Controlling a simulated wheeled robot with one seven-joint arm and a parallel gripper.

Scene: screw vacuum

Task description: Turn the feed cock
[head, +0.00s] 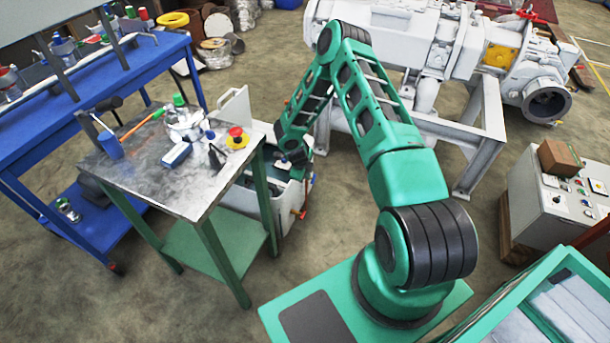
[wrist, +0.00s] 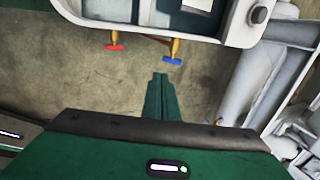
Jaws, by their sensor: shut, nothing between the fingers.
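Two small cocks with yellow stems stick out from under a pale tank (wrist: 225,28) in the wrist view. One has a red handle (wrist: 115,47), the other a blue handle (wrist: 172,60). I cannot tell which is the feed cock. My gripper (wrist: 159,77) is shut and empty, its green fingers pointing at the gap between the cocks. The fingertips appear just below and left of the blue handle, with no visible contact. In the head view, an orange-red cock (head: 299,214) shows low on the tank's side (head: 270,205); the fingertips are hard to make out there.
A metal-topped table (head: 165,165) with bottles and tools stands left of the tank. A large white pump (head: 400,35) on a grey frame (head: 482,135) stands behind my arm. A control box (head: 560,205) is at right. Bare floor lies below the cocks.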

